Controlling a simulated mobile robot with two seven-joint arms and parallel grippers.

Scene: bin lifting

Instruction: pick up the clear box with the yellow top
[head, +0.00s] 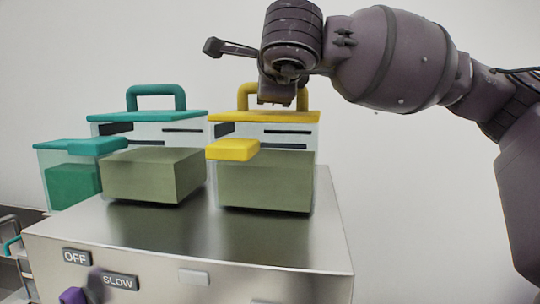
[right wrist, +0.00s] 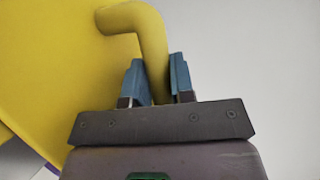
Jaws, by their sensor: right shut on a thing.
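The clear box with the yellow top (head: 266,185) stands at the right on a metal-topped machine, with an olive-grey block inside. Its yellow lid (head: 290,116) carries an arched yellow handle (head: 247,91). My right gripper (head: 283,98) reaches down from above onto the right part of this handle. In the right wrist view, its blue fingers (right wrist: 157,85) stand on both sides of the yellow handle (right wrist: 148,35) and are shut on it. In the head view the fingertips are mostly hidden behind the wrist.
A clear box with a teal top (head: 150,115) stands to the left of the yellow one, with a smaller teal-lidded box (head: 75,145) at the far left. The machine's metal top (head: 260,235) is bare in front. Labels and a purple knob (head: 72,295) are on its front.

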